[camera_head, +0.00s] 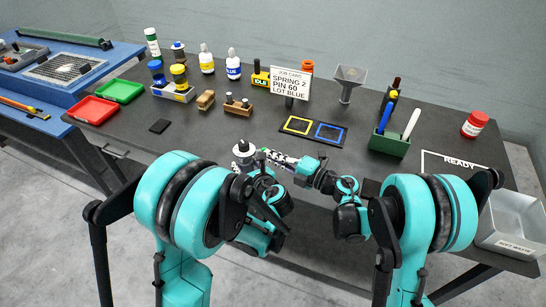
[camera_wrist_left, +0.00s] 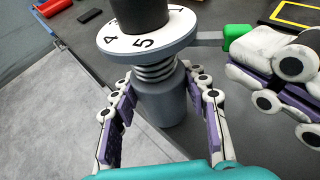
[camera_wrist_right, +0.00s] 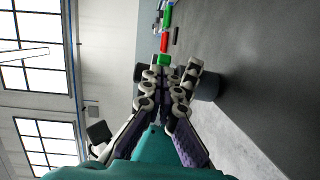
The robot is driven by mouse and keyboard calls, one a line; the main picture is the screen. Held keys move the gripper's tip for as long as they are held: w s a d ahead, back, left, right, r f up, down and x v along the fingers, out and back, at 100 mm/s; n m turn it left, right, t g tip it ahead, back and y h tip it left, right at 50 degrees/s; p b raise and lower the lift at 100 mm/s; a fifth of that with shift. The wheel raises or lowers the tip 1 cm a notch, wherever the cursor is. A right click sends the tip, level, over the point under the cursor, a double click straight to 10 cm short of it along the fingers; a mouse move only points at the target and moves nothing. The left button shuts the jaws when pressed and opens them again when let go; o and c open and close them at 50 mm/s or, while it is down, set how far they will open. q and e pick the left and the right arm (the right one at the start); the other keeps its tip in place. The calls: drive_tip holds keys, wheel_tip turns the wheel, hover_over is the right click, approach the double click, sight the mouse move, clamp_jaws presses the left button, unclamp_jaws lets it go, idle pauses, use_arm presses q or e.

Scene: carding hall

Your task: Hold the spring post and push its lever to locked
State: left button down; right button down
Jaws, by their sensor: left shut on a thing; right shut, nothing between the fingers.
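The spring post (camera_wrist_left: 160,98) is a grey cylinder with a coil spring, a white numbered dial (camera_wrist_left: 147,40) and a black knob. In the head view the post (camera_head: 243,149) stands upright at the table's front edge. My left gripper (camera_wrist_left: 160,86) is shut around its grey body; the gripper (camera_head: 250,170) partly hides it in the head view. The lever is a thin grey bar with a green tip (camera_wrist_left: 239,37), pointing right. My right gripper (camera_head: 277,159) is shut and empty beside that tip. In the right wrist view the green tip (camera_wrist_right: 163,60) is just beyond the fingertips (camera_wrist_right: 164,74); contact is unclear.
Yellow and blue frames (camera_head: 315,130) lie behind the right gripper. A wooden block with pegs (camera_head: 237,106) and a job card (camera_head: 291,85) stand farther back. Red (camera_head: 92,110) and green (camera_head: 120,91) trays lie left. A green holder (camera_head: 389,143) stands right. The table's front edge is close.

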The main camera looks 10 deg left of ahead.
drive_tip(key=w, duration=0.2)
drive_tip(key=shift+w+a+f, duration=0.15)
drive_tip(key=shift+w+a, duration=0.15)
use_arm(q)
drive_tip(key=c, duration=0.7)
unclamp_jaws()
use_arm(e)
drive_tip(key=w+v, duration=0.1)
drive_tip(key=v, duration=0.9)
drive_tip(key=shift+w+d, duration=0.3)
drive_tip(key=shift+w, duration=0.05)
use_arm(q)
drive_tip(key=shift+s, duration=0.1)
